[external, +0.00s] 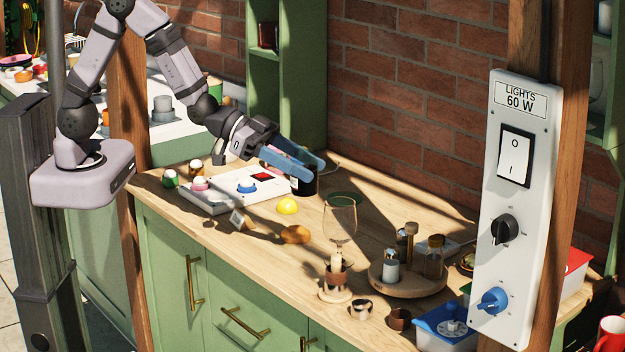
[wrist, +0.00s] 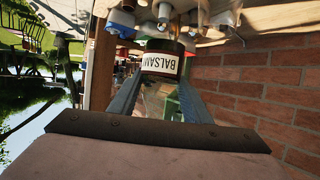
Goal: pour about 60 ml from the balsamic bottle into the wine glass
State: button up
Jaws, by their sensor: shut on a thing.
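The balsamic bottle (wrist: 160,64) is between my gripper's blue fingers in the wrist view. Its white label reads upside down, as does the whole scene there, so the bottle looks upright. In the external view its dark lower part (external: 305,183) shows below my gripper (external: 305,165), at the back of the counter beside the white panel. My gripper is shut on it. I cannot tell whether its base touches the counter. The clear wine glass (external: 340,217) stands upright nearer the front, to the right of my gripper and apart from it. Its stem is partly hidden by a candle-like object.
A white button panel (external: 225,193) lies left of the bottle. A round wooden tray (external: 408,283) with several bottles stands right of the glass. A brick wall (external: 410,120) rises behind.

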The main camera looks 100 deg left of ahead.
aim_at(293, 186)
jog(key=shift+w+a+n+y, duration=0.15)
jog(key=shift+w+n+y, duration=0.85)
jog(key=shift+n+y, duration=0.3)
jog(key=shift+w+f+n+y, duration=0.2)
jog(key=shift+n+y, duration=0.4)
jog(key=shift+y, duration=0.3)
jog(key=shift+s+f+n+y+p, duration=0.3)
jog(key=shift+f+n+y, duration=0.2)
jog(key=shift+n+y, duration=0.3)
jog(key=shift+s+d+f+n+y, duration=0.4)
jog(key=shift+f+y, duration=0.15)
jog(key=shift+y, duration=0.15)
jog(key=shift+s+d+f+n+g+y, duration=0.15)
jog(key=shift+s+d+f+n+y, duration=0.15)
jog(key=shift+s+f+n+y, duration=0.15)
jog(key=shift+s+d+f+n+g+y, duration=0.15)
jog(key=shift+s+d+f+n+y, duration=0.15)
jog(key=shift+s+f, duration=0.2)
notch_tip(293, 186, down, 11)
jog(key=shift+a, duration=0.15)
jog(key=shift+r+p, duration=0.2)
jog(key=shift+p, duration=0.4)
